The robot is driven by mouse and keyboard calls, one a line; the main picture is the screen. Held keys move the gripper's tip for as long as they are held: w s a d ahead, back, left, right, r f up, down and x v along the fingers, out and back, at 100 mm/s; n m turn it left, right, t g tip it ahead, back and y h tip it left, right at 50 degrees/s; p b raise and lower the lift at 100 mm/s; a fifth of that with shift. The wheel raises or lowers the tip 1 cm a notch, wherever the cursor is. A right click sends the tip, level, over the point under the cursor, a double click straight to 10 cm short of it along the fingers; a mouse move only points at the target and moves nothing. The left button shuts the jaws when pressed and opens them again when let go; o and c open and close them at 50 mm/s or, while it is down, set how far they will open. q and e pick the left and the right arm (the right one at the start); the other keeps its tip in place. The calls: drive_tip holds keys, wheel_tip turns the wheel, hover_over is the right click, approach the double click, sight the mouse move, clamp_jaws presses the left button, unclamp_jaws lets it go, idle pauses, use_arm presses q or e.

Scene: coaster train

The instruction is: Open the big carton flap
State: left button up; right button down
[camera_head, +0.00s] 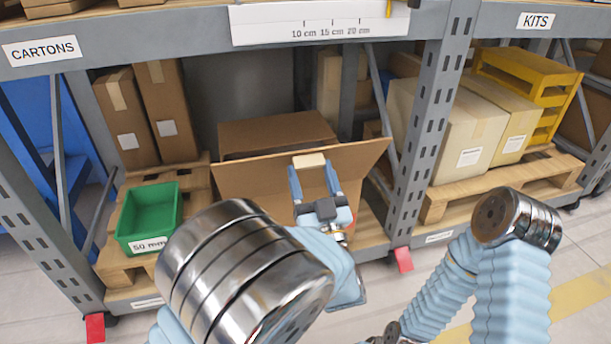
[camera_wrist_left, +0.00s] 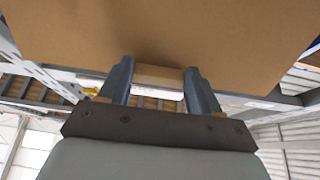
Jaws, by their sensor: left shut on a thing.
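The big carton (camera_head: 275,133) stands on the lower shelf, in the middle of the head view. Its wide brown flap (camera_head: 245,182) faces me and leans outward; it also fills the top of the left wrist view (camera_wrist_left: 150,30). A pale tan tab (camera_head: 309,161) sits near the flap's upper edge. My left gripper (camera_head: 314,172) is shut on this tab, which also shows between the fingers in the left wrist view (camera_wrist_left: 158,76). My left arm hides the lower part of the flap. My right gripper is out of view; only part of my right arm shows.
A green bin (camera_head: 148,217) stands left of the carton on a pallet. Two tall cartons (camera_head: 130,120) stand behind it. A grey rack upright (camera_head: 433,125) is close on the right, with pale cartons (camera_head: 455,130) and a yellow crate (camera_head: 530,75) beyond.

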use_arm(q)
drive_tip(key=shift+w+a+f, duration=0.15)
drive_tip(key=shift+a+f, duration=0.05)
drive_tip(key=shift+f, duration=0.1)
drive_tip(key=o, duration=1.2)
drive_tip(key=shift+w+f, duration=0.1)
drive_tip(key=o, duration=0.3)
drive_tip(key=shift+d, duration=0.1)
drive_tip(key=shift+r, duration=0.2)
drive_tip(key=v, duration=1.4)
